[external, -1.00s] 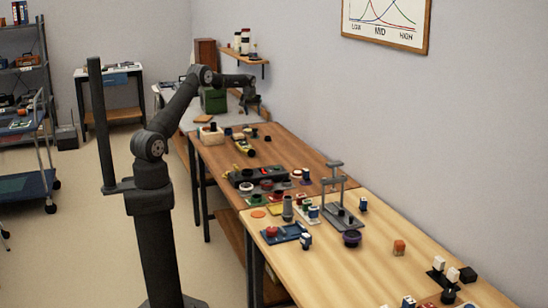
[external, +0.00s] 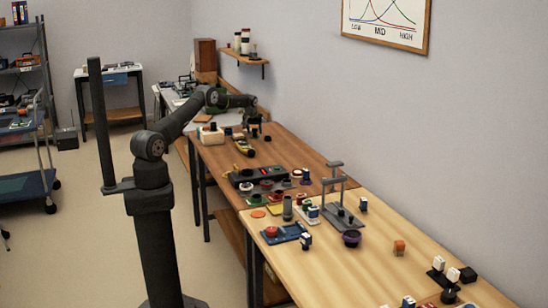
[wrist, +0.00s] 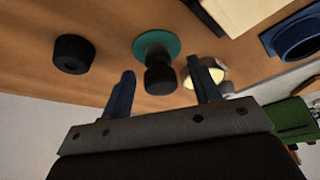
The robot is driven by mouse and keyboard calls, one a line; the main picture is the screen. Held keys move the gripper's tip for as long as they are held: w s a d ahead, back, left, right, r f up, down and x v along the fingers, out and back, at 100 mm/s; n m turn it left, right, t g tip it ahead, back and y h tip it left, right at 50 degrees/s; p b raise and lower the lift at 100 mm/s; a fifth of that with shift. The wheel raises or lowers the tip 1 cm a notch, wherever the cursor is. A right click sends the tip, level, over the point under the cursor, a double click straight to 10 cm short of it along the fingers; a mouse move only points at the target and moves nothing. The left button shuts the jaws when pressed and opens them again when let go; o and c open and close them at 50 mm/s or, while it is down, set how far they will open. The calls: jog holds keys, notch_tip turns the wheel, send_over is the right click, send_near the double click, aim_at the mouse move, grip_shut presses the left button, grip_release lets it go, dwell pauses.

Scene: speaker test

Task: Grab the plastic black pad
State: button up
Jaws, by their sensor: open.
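My gripper (external: 254,120) is open above the far end of the brown table in the external view. In the wrist view my gripper (wrist: 160,70) shows two dark blue fingers spread apart. A dark piece (wrist: 159,80) with a teal disc (wrist: 155,45) shows in the gap between them; I cannot tell whether they are joined. No contact with the fingers is visible. A separate short black cylinder (wrist: 73,52) with a small hole lies to the left, outside the fingers. I cannot tell which black piece is the pad. In the external view these pieces are too small to tell apart.
A pale box (external: 211,134) stands near the table's left edge, and a yellow-and-black item (external: 243,147) lies nearer. A blue ring-shaped part (wrist: 298,42) and a green case (wrist: 293,115) show at right in the wrist view. The wall (external: 340,100) borders the table.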

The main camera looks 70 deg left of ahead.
jog(key=shift+w+a+f, duration=0.15)
jog(key=shift+a+f, duration=0.05)
jog(key=shift+f, duration=0.35)
jog(key=c, duration=1.1)
